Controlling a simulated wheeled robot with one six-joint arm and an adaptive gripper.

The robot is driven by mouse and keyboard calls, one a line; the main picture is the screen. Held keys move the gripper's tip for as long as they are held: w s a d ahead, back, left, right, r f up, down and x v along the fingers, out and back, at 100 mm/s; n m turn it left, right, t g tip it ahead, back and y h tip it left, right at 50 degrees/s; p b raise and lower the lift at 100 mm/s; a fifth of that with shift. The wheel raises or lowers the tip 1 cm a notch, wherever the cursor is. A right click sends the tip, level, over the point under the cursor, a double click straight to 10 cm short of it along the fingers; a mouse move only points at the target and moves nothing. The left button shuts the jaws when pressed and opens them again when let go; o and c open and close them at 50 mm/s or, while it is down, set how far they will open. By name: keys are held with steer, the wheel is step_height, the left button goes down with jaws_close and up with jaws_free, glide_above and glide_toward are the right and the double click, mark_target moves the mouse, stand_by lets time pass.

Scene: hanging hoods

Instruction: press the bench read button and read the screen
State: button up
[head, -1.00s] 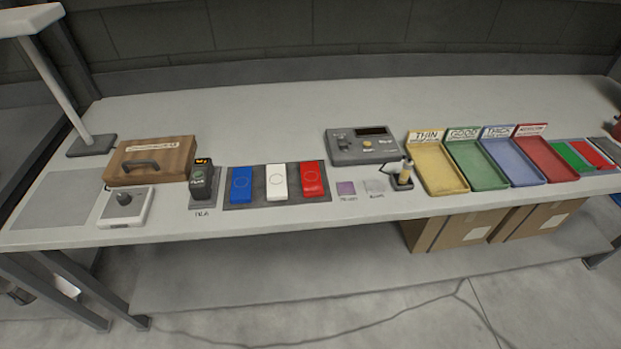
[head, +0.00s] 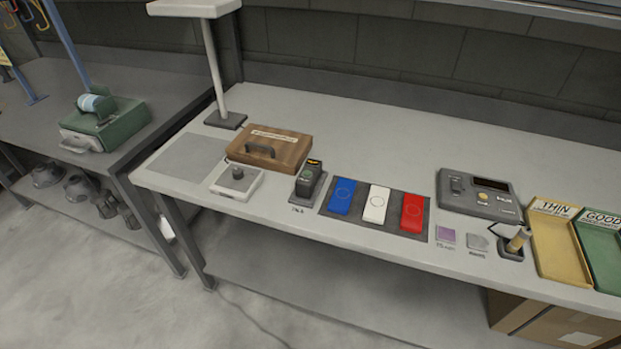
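A grey bench instrument (head: 465,205) stands on the bench right of centre. It has a dark, reddish screen (head: 491,184) at its top; I cannot read any text on it. A small pale round button (head: 483,197) sits below the screen, with a label too small to read. A switch or knob (head: 456,185) is on its left side. A probe-like tool (head: 518,238) stands in a holder in front of the instrument, apparently joined to it by a dark cable. My gripper is not in view.
Blue (head: 342,196), white (head: 376,204) and red (head: 412,213) blocks lie on a dark mat. Left of them are a handheld device in a dock (head: 308,180), a wooden case (head: 290,151) and a knobbed white box (head: 236,182). A yellow THIN tray (head: 556,240) is right. Floor ahead is clear.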

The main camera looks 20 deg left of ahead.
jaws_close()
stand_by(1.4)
